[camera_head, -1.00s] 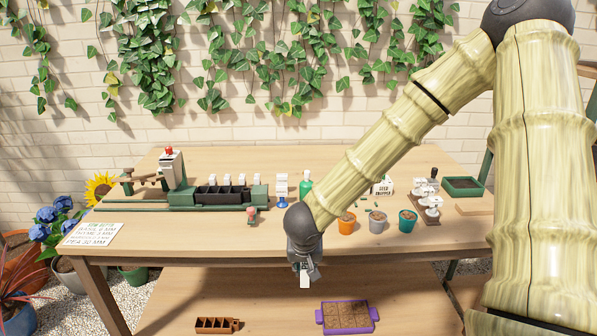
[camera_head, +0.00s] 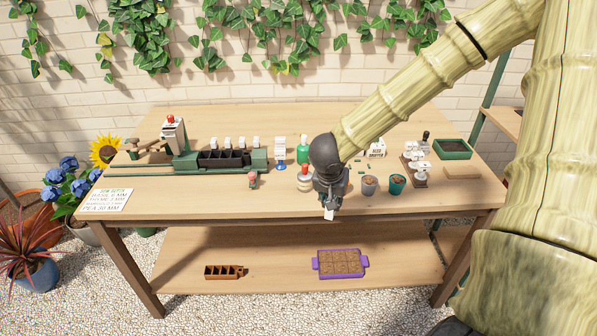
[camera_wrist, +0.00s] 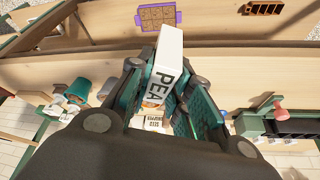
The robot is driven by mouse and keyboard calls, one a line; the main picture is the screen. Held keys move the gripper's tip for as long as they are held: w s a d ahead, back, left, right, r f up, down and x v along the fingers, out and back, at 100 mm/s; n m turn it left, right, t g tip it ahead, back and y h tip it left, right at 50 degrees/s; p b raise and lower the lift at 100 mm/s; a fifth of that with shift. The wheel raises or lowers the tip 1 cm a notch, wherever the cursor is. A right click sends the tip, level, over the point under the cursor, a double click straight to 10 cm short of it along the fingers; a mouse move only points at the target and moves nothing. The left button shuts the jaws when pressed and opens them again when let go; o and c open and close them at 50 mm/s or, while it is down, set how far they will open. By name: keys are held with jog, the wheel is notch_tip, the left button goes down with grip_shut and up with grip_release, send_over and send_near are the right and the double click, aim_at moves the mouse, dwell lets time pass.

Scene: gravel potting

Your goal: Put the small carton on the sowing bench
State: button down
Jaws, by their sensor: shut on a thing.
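My gripper (camera_head: 330,203) is shut on a small white carton (camera_wrist: 172,55) with dark "PEA" lettering, held between the teal finger pads in the wrist view. In the head view only a small white part of the carton (camera_head: 329,214) shows below the gripper, at the front edge of the sowing bench. The sowing bench (camera_head: 220,207) is a long pale wooden table with a lower shelf. I cannot tell from these views how high the carton is above the bench top, but it appears apart from it.
A grey pot (camera_head: 369,186) and a teal pot (camera_head: 397,184) stand right of my gripper. A white-and-red bottle (camera_head: 304,180) stands close on its left. A green seeder with dark bins (camera_head: 223,160) fills the back left. A purple tray (camera_head: 340,263) lies on the lower shelf.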

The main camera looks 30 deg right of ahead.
jog(key=w, duration=0.4)
jog(key=w+a+p, duration=0.1)
jog(key=w, duration=0.3)
jog(key=w+f, duration=0.1)
jog(key=w, duration=0.4)
jog(key=shift+a+f, duration=0.1)
jog(key=shift+a, duration=0.25)
jog(key=shift+w+f, duration=0.15)
jog(key=shift+w, duration=0.1)
jog(key=shift+f+p, duration=0.45)
jog(key=shift+f, duration=1.2)
jog(key=c, duration=1.3)
grip_release()
jog(key=shift+f, duration=0.15)
